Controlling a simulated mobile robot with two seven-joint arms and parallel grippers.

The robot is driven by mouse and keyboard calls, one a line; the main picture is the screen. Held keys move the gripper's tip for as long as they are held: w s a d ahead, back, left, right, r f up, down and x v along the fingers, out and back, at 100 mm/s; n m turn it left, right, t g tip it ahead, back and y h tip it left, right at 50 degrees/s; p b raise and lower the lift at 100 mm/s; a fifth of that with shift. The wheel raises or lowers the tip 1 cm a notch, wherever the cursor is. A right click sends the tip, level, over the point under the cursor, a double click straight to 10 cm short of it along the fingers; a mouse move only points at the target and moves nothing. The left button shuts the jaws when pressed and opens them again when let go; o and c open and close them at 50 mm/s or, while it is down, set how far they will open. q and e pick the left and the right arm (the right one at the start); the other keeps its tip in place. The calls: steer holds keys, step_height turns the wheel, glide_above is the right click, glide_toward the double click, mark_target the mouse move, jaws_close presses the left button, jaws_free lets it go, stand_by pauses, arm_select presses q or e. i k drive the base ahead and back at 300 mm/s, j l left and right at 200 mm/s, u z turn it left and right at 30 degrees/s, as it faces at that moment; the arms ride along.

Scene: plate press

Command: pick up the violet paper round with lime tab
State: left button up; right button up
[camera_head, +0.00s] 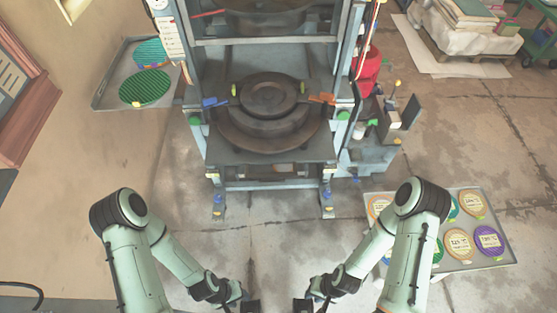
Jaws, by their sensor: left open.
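The violet paper round (488,241) lies on the grey tray at the lower right, near the tray's right edge. It has a pale label on its face and a small lime tab at its lower edge. My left gripper (250,306) is at the bottom edge of the view, left of centre, open and far from the round. My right gripper (303,305) is beside it, also at the bottom edge and well left of the round. Its fingers are partly cut off, so I cannot tell its opening.
The tray (505,256) holds several other orange and green rounds, some hidden behind my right arm. The press (268,130) stands at centre with a dark round plate. A left side tray (112,75) holds green ribbed discs.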

mark_target(489, 240)
steer(key=z, duration=2.85)
